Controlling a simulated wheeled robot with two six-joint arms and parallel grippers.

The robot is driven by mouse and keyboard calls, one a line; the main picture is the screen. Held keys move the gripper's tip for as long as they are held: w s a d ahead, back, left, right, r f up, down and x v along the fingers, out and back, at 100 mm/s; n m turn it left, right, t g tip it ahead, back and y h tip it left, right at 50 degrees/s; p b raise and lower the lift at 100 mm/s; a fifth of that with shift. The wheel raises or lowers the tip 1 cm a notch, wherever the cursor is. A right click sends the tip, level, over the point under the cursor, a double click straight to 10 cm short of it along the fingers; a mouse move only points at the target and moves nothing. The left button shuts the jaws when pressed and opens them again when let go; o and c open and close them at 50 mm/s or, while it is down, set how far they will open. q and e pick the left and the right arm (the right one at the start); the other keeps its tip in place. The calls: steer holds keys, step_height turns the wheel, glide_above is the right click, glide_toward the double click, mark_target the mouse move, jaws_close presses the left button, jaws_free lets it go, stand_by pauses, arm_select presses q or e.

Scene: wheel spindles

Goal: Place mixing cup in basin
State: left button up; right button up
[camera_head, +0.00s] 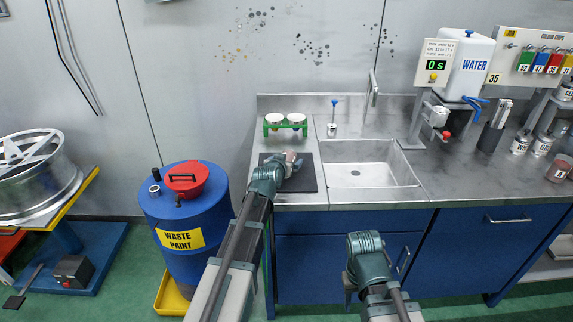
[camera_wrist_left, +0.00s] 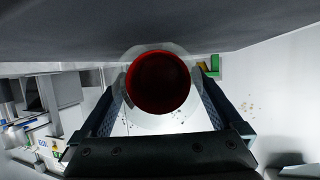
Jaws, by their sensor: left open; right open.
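The mixing cup (camera_wrist_left: 160,82) shows in the left wrist view as a pale, translucent cup with a dark red inside. In the head view it is mostly hidden by my left gripper (camera_head: 292,162), over the dark mat (camera_head: 308,184) left of the basin. My left gripper is open, with one finger on each side of the cup; whether they touch it I cannot tell. The metal basin (camera_head: 372,172) is set in the counter just right of the mat and looks empty. My right gripper (camera_head: 350,288) is low in front of the blue cabinets, its jaws hard to see.
A faucet (camera_head: 373,90) stands behind the basin. A green rack (camera_head: 286,123) with two cups is behind the mat. A blue waste paint drum (camera_head: 187,215) with a red funnel stands left. The water dispenser (camera_head: 468,68) and several containers are right.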

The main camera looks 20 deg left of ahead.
arm_select(q)
steer(key=c, duration=1.4)
steer(key=shift+r, duration=0.15)
arm_select(e)
steer(key=shift+r, duration=0.2)
